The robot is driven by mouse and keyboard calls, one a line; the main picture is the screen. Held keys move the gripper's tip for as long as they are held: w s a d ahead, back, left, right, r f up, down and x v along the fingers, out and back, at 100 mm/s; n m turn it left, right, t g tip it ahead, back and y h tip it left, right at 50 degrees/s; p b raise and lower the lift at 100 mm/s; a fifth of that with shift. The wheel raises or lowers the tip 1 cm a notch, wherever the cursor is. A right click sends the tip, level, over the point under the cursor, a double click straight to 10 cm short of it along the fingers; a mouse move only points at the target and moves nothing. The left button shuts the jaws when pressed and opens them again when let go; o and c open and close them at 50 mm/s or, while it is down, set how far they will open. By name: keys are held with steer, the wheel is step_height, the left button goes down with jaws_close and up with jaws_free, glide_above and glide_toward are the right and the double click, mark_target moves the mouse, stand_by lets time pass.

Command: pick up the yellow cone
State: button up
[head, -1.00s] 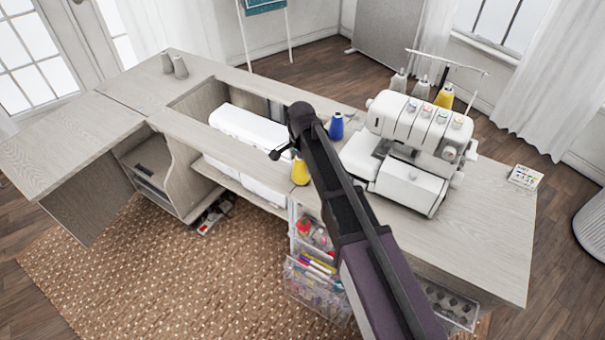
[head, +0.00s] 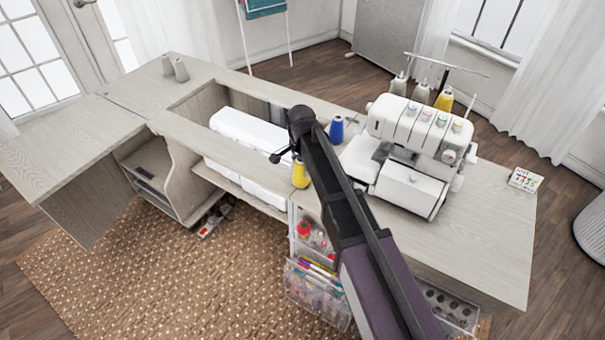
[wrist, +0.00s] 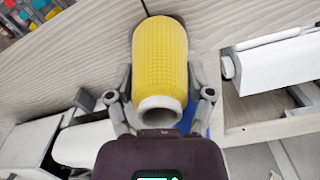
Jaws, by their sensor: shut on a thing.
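The yellow cone (head: 300,174) is a yellow thread cone beside my arm at the front edge of the cabinet top in the head view. In the wrist view the yellow cone (wrist: 160,58) fills the upper middle, its pale end toward the camera. My gripper (wrist: 161,95) has a finger on each side of it and is shut on it. In the head view my arm hides the gripper's fingers. I cannot tell whether the cone touches the cabinet top.
A blue cone (head: 336,128) stands just behind my arm. A white serger (head: 415,150) is to the right, with another yellow cone (head: 444,99) at its back. Two grey cones (head: 180,70) stand far left. An open well holds a white machine (head: 250,130). Clear drawers (head: 318,290) are below.

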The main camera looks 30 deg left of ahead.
steer(key=shift+r, duration=0.15)
steer(key=s+a+r+p, duration=0.1)
steer(key=s+r+p, duration=0.1)
steer(key=s, duration=0.6)
steer(key=s+a+r+p, duration=0.1)
steer(key=s+r+p, duration=0.1)
steer(key=s, duration=0.5)
steer(key=shift+s+r+p, duration=0.3)
steer(key=shift+s+p, duration=0.1)
steer(key=shift+p, duration=0.1)
steer(key=shift+a, duration=0.1)
stand_by(0.7)
